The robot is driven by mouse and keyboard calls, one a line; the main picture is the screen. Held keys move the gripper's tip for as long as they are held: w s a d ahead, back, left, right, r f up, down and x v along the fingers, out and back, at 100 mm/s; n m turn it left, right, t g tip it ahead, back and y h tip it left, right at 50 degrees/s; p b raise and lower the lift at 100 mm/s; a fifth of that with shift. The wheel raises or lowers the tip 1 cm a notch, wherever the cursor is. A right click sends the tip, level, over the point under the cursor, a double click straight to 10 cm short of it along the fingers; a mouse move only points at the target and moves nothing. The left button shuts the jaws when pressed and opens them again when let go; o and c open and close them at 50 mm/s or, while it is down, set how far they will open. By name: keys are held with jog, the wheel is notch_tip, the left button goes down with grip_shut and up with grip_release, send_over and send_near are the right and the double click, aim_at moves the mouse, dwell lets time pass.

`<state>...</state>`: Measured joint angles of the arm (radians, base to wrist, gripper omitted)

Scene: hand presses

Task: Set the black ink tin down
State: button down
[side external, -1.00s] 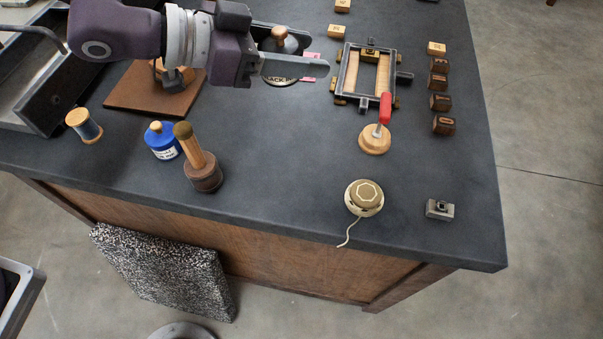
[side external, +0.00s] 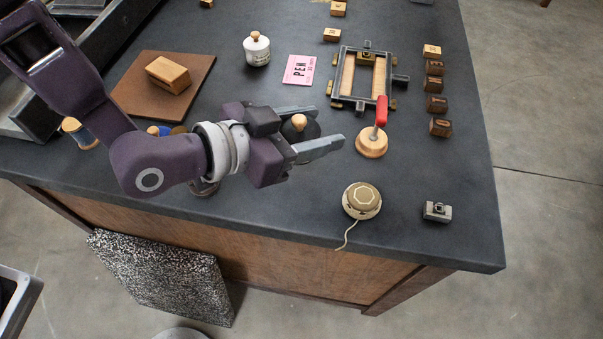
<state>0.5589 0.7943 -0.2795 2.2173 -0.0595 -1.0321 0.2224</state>
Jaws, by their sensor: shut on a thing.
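The black ink tin (side external: 312,130), a dark round tin with a wooden knob on its lid, is between the two long grey fingers of my gripper (side external: 308,129). My gripper is shut on it from the left. The tin looks upright. Its label and lower part are hidden by the near finger, and I cannot tell whether its base touches the dark bench top (side external: 270,212).
A red-handled tool (side external: 372,143) stands close to the right, with a metal frame (side external: 361,78) behind. A pink card (side external: 299,69) and white tin (side external: 257,50) lie beyond. A cord-trailing round object (side external: 362,201) is in front right.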

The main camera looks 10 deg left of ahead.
aim_at(312, 174)
notch_tip(312, 174, down, 9)
jog(key=shift+r, duration=0.1)
jog(key=shift+f, duration=0.25)
jog(key=c, duration=0.6)
grip_release()
jog(key=shift+r, duration=0.15)
jog(key=v, duration=0.7)
jog(key=shift+s+a+r, duration=0.2)
